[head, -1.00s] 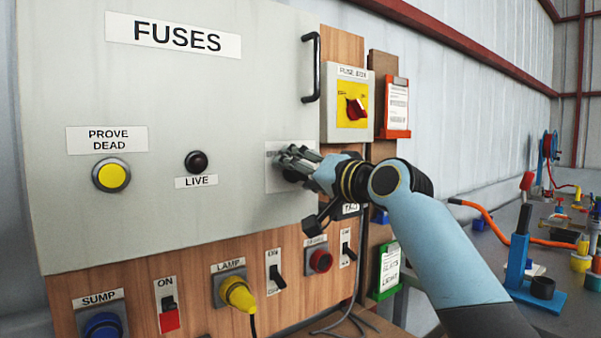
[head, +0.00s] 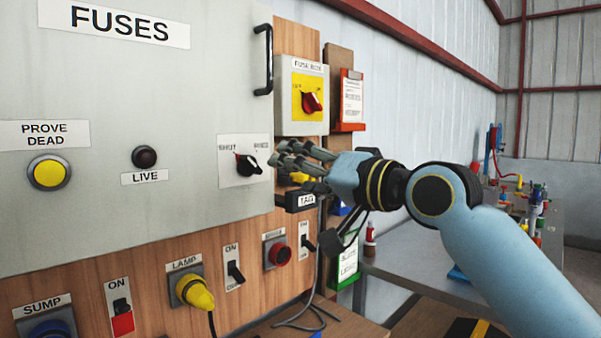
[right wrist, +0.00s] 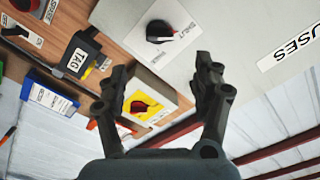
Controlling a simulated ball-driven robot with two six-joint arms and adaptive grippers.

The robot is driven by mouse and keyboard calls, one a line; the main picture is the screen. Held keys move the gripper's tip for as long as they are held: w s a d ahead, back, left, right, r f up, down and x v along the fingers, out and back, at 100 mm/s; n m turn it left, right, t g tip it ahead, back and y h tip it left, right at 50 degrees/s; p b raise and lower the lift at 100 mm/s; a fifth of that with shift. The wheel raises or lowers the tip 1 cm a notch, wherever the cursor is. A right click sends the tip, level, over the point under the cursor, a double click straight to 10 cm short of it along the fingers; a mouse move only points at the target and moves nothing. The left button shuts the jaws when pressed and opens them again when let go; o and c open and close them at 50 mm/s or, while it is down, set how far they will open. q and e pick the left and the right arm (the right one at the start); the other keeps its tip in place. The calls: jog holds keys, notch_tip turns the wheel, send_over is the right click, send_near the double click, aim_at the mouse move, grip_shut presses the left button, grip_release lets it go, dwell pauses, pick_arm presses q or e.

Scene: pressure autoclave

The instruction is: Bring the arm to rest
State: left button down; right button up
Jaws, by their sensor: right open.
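My right arm (head: 520,240) comes in from the lower right of the head view. My right gripper (head: 284,162) is open and empty, in front of the board just right of a black rotary knob (head: 248,165) on the grey FUSES panel (head: 100,100). A gap shows between the fingers and the knob in the head view. In the right wrist view the two fingers (right wrist: 158,75) stand well apart with nothing between them; the knob (right wrist: 160,31) lies beyond. My left gripper is not in view.
The fuse box (head: 302,125) with a red switch is above the gripper. A TAG block (head: 301,201) is close below it. A yellow lamp plug (head: 197,293) and several switches line the board below. A bench (head: 420,255) with equipment stands at the right.

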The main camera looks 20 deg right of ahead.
dwell(0.3)
jog(key=d+f+m+g+h+b, duration=0.3)
jog(key=f+g+b, duration=0.15)
jog(key=f, duration=2.45)
jog(key=s+d+f+g+h+b, duration=0.1)
jog(key=s+f, duration=0.3)
jog(key=f, duration=0.4)
jog(key=s+d+f+g+b, duration=0.1)
jog(key=s+f, duration=0.2)
jog(key=f, duration=0.6)
jog(key=s+d+f+g+h+b, duration=0.15)
jog(key=s+f, duration=0.25)
jog(key=f, duration=0.4)
jog(key=s+d+f+n+g+b, duration=0.1)
jog(key=s+f+n+g+b, duration=0.3)
jog(key=s+f, duration=1.65)
jog(key=s+f+n+g, duration=0.2)
jog(key=s+f, duration=0.2)
jog(key=s, duration=0.6)
jog(key=s+f+n+g+h+p, duration=0.1)
jog(key=s+f, duration=0.4)
jog(key=s, duration=0.5)
jog(key=shift+s+d+n+g, duration=0.35)
jog(key=shift+n+g, duration=0.15)
jog(key=shift+g, duration=0.1)
